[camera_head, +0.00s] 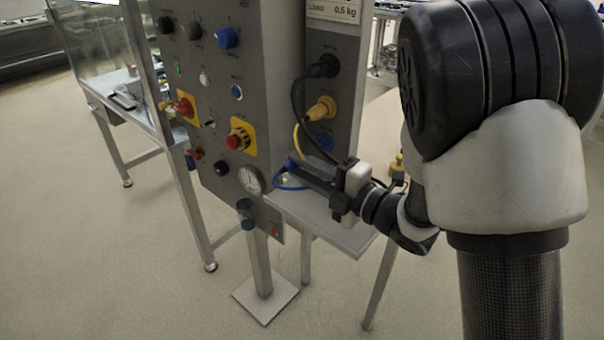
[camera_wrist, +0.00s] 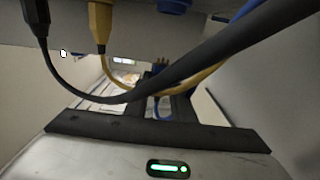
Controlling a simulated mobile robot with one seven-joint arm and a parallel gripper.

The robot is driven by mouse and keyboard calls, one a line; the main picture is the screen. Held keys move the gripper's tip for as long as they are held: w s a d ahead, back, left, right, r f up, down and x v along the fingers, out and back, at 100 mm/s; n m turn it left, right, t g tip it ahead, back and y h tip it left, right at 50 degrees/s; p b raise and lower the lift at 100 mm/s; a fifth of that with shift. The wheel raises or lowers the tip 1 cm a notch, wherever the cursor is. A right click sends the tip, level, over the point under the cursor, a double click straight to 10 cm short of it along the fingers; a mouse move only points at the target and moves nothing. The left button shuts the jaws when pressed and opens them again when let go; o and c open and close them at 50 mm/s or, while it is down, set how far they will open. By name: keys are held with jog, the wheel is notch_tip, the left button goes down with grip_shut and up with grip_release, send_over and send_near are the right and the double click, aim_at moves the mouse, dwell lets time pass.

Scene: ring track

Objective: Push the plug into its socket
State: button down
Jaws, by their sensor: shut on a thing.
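My gripper (camera_head: 300,170) is in front of the panel's side face, just below the sockets. It is shut on a blue plug (camera_head: 290,164), mostly hidden by the fingers. A blue cable (camera_head: 279,186) loops down from it. In the wrist view the blue plug (camera_wrist: 158,66) shows small between the fingers (camera_wrist: 160,85). The blue socket (camera_head: 325,142) is on the panel's side face, above the gripper and apart from the plug; it is cut by the top edge of the wrist view (camera_wrist: 175,5).
A black plug (camera_head: 324,66) and a yellow plug (camera_head: 321,108) sit in the sockets above. Their black cable (camera_head: 301,115) and yellow cable (camera_head: 299,140) hang near my gripper and cross the wrist view. A grey shelf (camera_head: 325,226) lies below. Knobs and a gauge (camera_head: 250,180) cover the front panel.

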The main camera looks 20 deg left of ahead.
jog(key=shift+w+d+p, duration=0.2)
jog(key=shift+w+d, duration=0.15)
jog(key=shift+w, duration=0.55)
jog(key=shift+w+d+p, duration=0.15)
jog(key=shift+w+d, duration=0.25)
jog(key=shift+w, duration=0.5)
jog(key=shift+w+d+p, duration=0.2)
jog(key=shift+w+d, duration=0.15)
jog(key=shift+w, duration=0.55)
jog(key=shift+d+b, duration=0.1)
jog(key=shift+b, duration=1.05)
jog(key=shift+w+d, duration=0.2)
jog(key=shift+w, duration=0.3)
dwell(0.7)
jog(key=c, duration=1.4)
grip_release()
jog(key=shift+c, duration=0.2)
jog(key=shift+d, duration=0.15)
jog(key=v, duration=1.7)
jog(key=shift+s+d, duration=0.1)
